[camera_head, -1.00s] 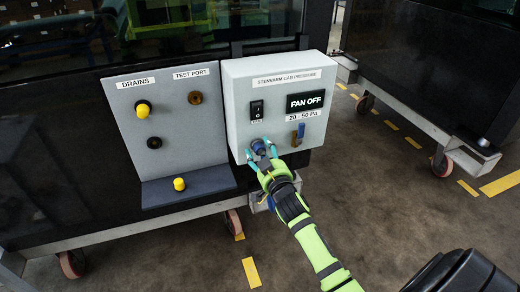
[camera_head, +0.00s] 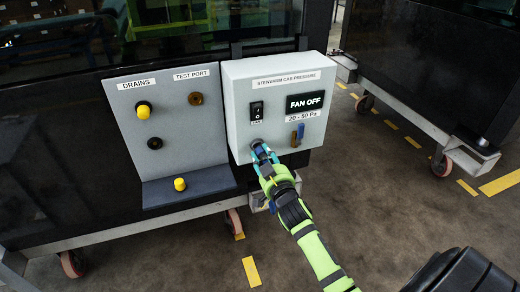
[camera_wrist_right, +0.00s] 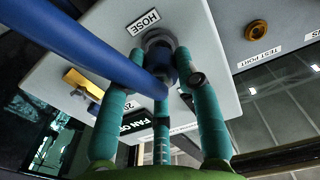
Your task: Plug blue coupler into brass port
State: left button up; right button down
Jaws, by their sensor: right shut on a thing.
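The brass port (camera_head: 195,98) sits on the left panel under the TEST PORT label. It also shows in the right wrist view (camera_wrist_right: 257,30), empty. My right gripper (camera_head: 263,155) is shut on the dark blue coupler (camera_wrist_right: 182,60) at the lower left of the pressure box's face. In the right wrist view, the teal fingers (camera_wrist_right: 163,80) close around the coupler, against a round grey fitting (camera_wrist_right: 158,38) by the HOSE label. The fingers partly hide the coupler, so I cannot tell how deep it sits. My left gripper is not in view.
The pressure box (camera_head: 238,95) carries a FAN OFF display (camera_head: 305,102), a switch (camera_head: 257,110) and a brass-and-blue valve (camera_head: 294,140). A blue hose (camera_wrist_right: 85,50) crosses the wrist view.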

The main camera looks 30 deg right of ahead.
aim_at(265, 160)
jog(key=shift+p+v, duration=0.8)
jog(key=shift+v, duration=1.3)
